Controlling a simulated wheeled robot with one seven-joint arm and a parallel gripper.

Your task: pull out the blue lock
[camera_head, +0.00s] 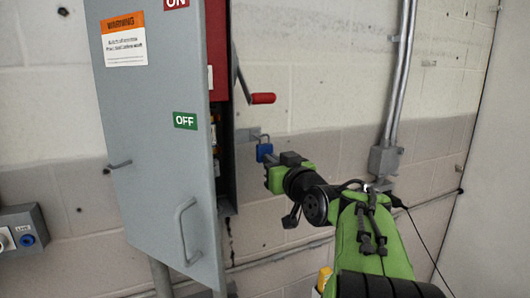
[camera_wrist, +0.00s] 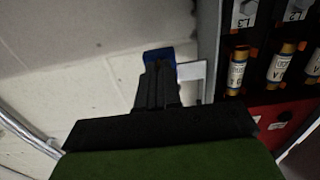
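The blue lock (camera_head: 264,151) hangs from a grey tab (camera_head: 250,134) on the right side of the grey electrical box, under the red-handled lever. In the wrist view the blue lock (camera_wrist: 158,56) shows just past the tips of my gripper (camera_wrist: 157,75), beside a pale metal bracket (camera_wrist: 192,72). In the head view my gripper (camera_head: 278,168) is close to the lock, just below and to the right of it. The fingers look close together in the wrist view and hide the lock's lower part. I cannot tell whether they touch it.
The box door (camera_head: 155,130) stands open toward the left. The red lever handle (camera_head: 263,98) sticks out above the lock. Yellow fuses (camera_wrist: 237,70) and a red panel show inside the box. A conduit (camera_head: 398,70) runs down the wall at right. The wall between is bare.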

